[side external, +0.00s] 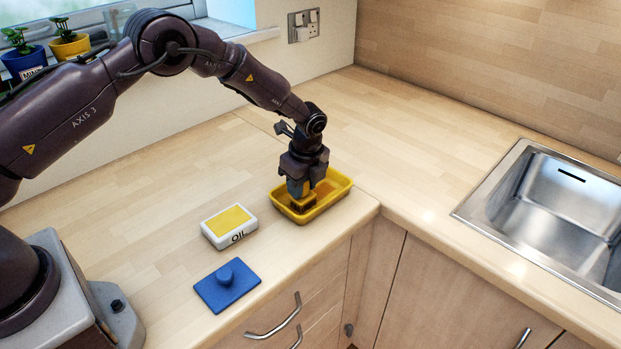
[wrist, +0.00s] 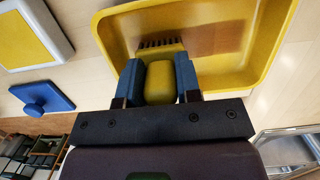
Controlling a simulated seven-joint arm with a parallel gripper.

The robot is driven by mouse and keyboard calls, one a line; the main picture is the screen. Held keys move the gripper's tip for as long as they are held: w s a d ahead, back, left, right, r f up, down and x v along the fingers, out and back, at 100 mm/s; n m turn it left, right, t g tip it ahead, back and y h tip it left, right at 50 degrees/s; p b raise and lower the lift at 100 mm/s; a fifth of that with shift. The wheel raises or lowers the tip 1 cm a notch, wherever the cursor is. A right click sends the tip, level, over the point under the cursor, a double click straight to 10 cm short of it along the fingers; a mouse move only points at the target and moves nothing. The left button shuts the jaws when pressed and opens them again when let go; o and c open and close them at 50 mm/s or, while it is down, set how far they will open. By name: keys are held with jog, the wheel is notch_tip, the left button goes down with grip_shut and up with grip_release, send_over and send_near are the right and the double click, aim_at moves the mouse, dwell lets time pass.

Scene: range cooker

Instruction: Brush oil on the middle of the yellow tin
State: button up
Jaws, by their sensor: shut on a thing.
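The yellow tin (side external: 341,192) stands on the counter near its front corner, and fills the top of the wrist view (wrist: 271,40). Its floor has a brownish tint. My gripper (side external: 300,187) points down into the tin's left part. In the wrist view, its blue fingers (wrist: 158,84) are shut on the yellow handle of a brush (wrist: 160,82). The dark bristles (wrist: 161,43) are down at the tin's floor, left of its middle. I cannot tell whether they touch it. The white oil box (side external: 230,238) with a yellow top, marked OIL, lies left of the tin.
A blue square lid with a knob (side external: 228,285) lies in front of the oil box. A metal sink (side external: 560,205) is set into the counter at right. Potted plants (side external: 70,42) stand on the windowsill at back left. The counter behind the tin is clear.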

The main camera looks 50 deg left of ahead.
jog(key=shift+s, duration=0.8)
jog(key=shift+w, duration=4.45)
jog(key=shift+s+a, duration=0.15)
jog(key=shift+s, duration=4.3)
jog(key=shift+w, duration=4.35)
jog(key=shift+s, duration=4.35)
jog(key=shift+s+r, duration=0.15)
notch_tip(320, 180, up, 8)
